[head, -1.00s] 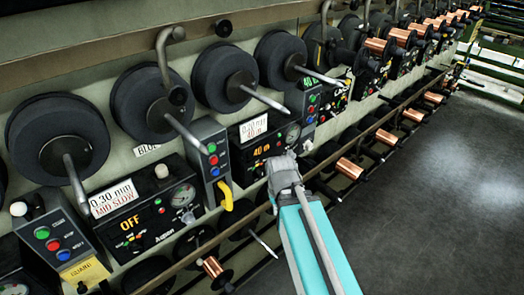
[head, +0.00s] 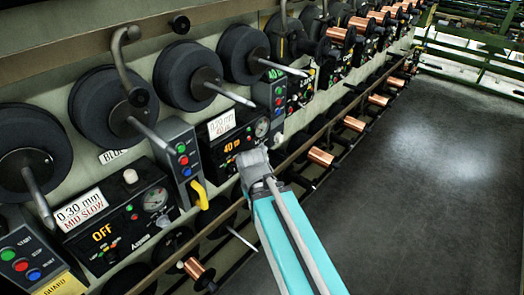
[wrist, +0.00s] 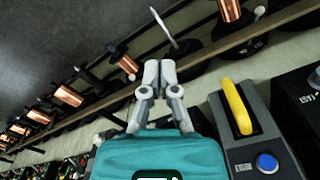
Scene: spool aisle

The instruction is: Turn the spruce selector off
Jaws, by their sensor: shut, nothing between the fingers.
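No label reading spruce is legible, so I cannot tell which control is the spruce selector. A yellow handle (head: 199,193) sits low on a grey control box (head: 180,146) with green, red and blue buttons. In the wrist view, this kind of yellow handle (wrist: 237,107) stands on a grey box beside a blue button (wrist: 267,163). My gripper (wrist: 159,67) is shut and empty, to the left of the handle and apart from it. In the head view my arm's grey end is right of the handle, and the fingertips are hidden.
A black panel reading OFF (head: 125,220) stands at left; another reading 40 (head: 235,145) is behind my arm. Black spools (head: 100,108) on bars jut out above. Copper spools (head: 320,157) line a low rail. The floor (head: 430,190) at right is clear.

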